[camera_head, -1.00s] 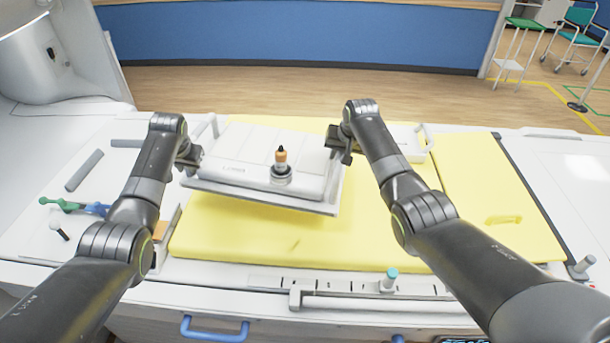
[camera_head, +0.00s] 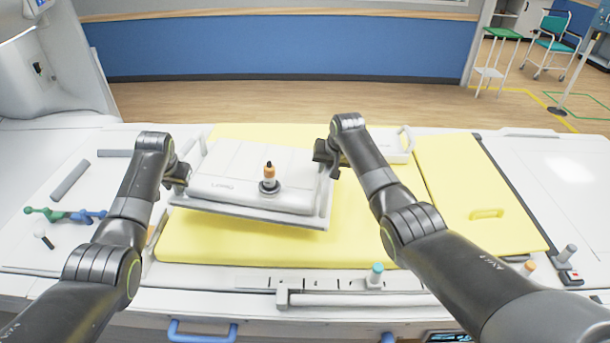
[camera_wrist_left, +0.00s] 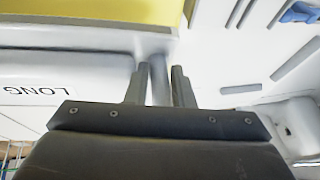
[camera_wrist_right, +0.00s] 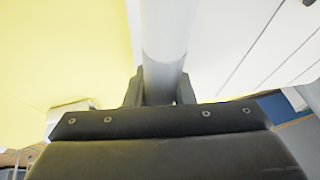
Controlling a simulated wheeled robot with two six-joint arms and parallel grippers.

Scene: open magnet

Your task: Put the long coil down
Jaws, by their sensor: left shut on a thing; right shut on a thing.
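The long coil (camera_head: 225,165) is a white padded panel with a side rail at each end and an orange-topped plug (camera_head: 269,177) standing on it. It is held between my two arms over the yellow table pad (camera_head: 190,245), tilted in the head view. My left gripper (camera_head: 180,180) is shut on its left rail; the left wrist view shows the fingers around a grey bar (camera_wrist_left: 159,85) beside the label "LONG". My right gripper (camera_head: 325,157) is shut on its right rail, a round bar (camera_wrist_right: 165,45) in the right wrist view. Whether the coil touches the pad is hidden.
Another white piece with a handle (camera_head: 404,140) lies behind my right arm. Grey bars (camera_head: 70,180) and a green-blue item (camera_head: 60,214) lie on the left surface. A teal-topped knob (camera_head: 376,274) stands at the front edge.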

